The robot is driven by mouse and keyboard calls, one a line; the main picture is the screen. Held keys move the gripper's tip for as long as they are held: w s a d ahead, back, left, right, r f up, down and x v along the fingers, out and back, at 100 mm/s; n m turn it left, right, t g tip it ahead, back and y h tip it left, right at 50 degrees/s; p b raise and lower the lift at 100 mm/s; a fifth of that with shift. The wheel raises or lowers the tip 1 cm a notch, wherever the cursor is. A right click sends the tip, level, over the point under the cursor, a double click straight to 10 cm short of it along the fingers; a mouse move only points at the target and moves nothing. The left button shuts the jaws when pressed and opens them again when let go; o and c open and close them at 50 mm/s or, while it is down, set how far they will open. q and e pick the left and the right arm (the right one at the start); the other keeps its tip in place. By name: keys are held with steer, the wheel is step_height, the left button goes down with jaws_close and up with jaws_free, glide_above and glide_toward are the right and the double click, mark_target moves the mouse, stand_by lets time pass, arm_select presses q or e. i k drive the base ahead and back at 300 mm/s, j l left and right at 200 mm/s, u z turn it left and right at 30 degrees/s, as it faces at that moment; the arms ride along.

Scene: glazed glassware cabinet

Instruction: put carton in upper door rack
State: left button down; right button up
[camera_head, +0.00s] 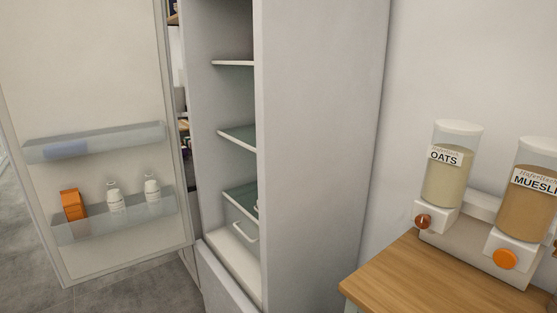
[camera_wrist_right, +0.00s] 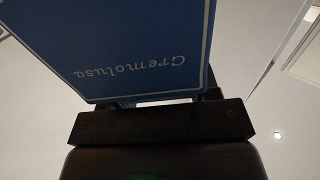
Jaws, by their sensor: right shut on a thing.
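The carton (camera_wrist_right: 120,45) is blue with a pale border line and the word "Cremolusa", upside down in the right wrist view. My right gripper (camera_wrist_right: 168,100) is shut on it; the carton hides much of the fingers. Neither gripper shows in the head view. The upper door rack (camera_head: 115,139) is a translucent tray on the inside of the open fridge door (camera_head: 85,65), at the left of the head view. A bluish patch shows through the rack's left part; I cannot tell what it is.
The lower door rack (camera_head: 140,217) holds an orange box (camera_head: 73,205) and two white bottles (camera_head: 114,197). The open fridge (camera_head: 232,95) has shelves in the middle. A wooden counter (camera_head: 400,285) with oats (camera_head: 450,170) and muesli (camera_head: 530,205) dispensers stands at the right.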

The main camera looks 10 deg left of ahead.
mark_target(101, 147)
steer(key=i+j+u, duration=0.2)
steer(key=u, duration=0.2)
steer(key=i+j+u, duration=0.2)
steer(key=u, duration=0.2)
steer(key=i+j+u, duration=0.35)
steer(key=i+j, duration=0.15)
steer(key=i, duration=0.35)
